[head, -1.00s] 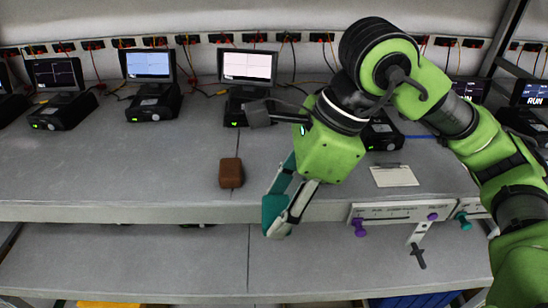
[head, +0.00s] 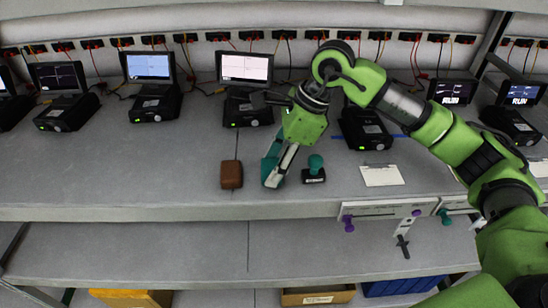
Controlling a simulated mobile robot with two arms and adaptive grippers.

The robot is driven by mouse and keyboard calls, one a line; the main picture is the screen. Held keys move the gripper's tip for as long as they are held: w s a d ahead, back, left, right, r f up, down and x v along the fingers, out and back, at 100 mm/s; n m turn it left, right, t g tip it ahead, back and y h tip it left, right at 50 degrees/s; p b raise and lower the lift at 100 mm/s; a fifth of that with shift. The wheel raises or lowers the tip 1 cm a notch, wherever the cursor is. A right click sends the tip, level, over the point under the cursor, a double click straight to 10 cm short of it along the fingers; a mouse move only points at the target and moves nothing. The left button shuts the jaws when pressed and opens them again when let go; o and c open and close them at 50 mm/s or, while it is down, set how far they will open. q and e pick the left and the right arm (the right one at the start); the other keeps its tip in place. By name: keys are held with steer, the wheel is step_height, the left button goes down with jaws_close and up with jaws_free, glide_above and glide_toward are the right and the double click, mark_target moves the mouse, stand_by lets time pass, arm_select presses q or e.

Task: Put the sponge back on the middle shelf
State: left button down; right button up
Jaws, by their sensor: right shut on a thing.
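My right gripper (head: 272,184) points down over the grey upper surface (head: 120,185), near its front part. It is shut on a teal block (head: 271,168), which looks like the sponge, partly hidden by the fingers. The block's lower end is at or just above the surface; I cannot tell if it touches. A brown rounded block (head: 231,174) lies just left of it. A teal-knobbed item with a black labelled base (head: 314,174) stands just right of it. My left gripper is not in view.
Several test units with screens (head: 148,68) line the back, with cables behind. A white card (head: 381,175) lies to the right. A label strip with purple and teal knobs (head: 385,209) hangs at the front edge.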

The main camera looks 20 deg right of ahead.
steer(key=shift+f, duration=0.1)
steer(key=shift+f, duration=0.15)
steer(key=o, duration=1)
